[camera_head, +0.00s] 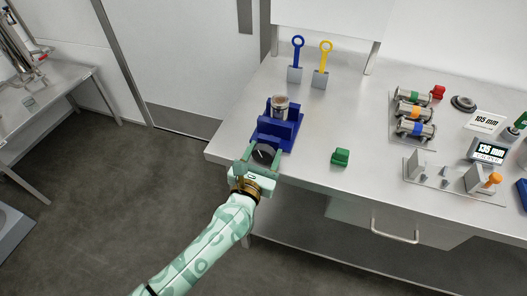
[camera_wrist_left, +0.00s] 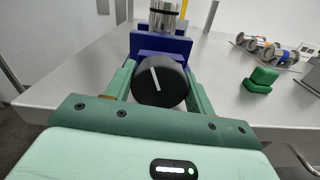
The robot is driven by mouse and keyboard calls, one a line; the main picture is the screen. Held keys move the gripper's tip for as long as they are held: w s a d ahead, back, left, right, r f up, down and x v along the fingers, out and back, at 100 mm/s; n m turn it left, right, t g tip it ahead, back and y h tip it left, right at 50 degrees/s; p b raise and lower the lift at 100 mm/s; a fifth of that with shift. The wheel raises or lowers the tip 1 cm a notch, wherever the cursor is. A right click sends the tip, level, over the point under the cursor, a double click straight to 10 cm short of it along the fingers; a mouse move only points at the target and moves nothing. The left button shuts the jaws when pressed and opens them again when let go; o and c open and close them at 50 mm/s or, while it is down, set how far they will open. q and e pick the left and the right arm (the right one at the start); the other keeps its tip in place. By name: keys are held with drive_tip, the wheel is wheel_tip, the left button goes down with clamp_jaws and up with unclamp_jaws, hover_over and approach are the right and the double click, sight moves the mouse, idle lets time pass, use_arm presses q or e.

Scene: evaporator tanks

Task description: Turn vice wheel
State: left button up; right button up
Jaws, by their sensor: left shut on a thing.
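The blue vice (camera_head: 281,126) stands near the left front of the steel bench and holds an upright metal cylinder (camera_head: 280,104). Its black round wheel (camera_head: 263,153) faces the front edge. In the left wrist view the wheel (camera_wrist_left: 160,82) shows a white line tilted slightly from upright. My left gripper (camera_head: 261,158) has its two green fingers on either side of the wheel, shut on it. The left wrist view also shows the fingers (camera_wrist_left: 160,86) flanking the wheel, with the blue vice (camera_wrist_left: 160,45) behind it. My right gripper is not in view.
A green block (camera_head: 340,157) lies on the bench right of the vice. Several metal cylinders (camera_head: 414,112) and a measuring fixture (camera_head: 450,178) stand farther right. The bench around the green block is clear.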

use_arm(q)
drive_tip(key=shift+m+p, duration=0.35)
drive_tip(key=shift+m, duration=0.75)
drive_tip(key=o, duration=1)
drive_tip(key=shift+s, duration=0.15)
drive_tip(key=shift+s+a, duration=0.15)
drive_tip(key=shift+s, duration=0.2)
drive_tip(key=v, duration=1.5)
drive_tip(key=shift+s+p, duration=0.2)
drive_tip(key=shift+p, duration=0.15)
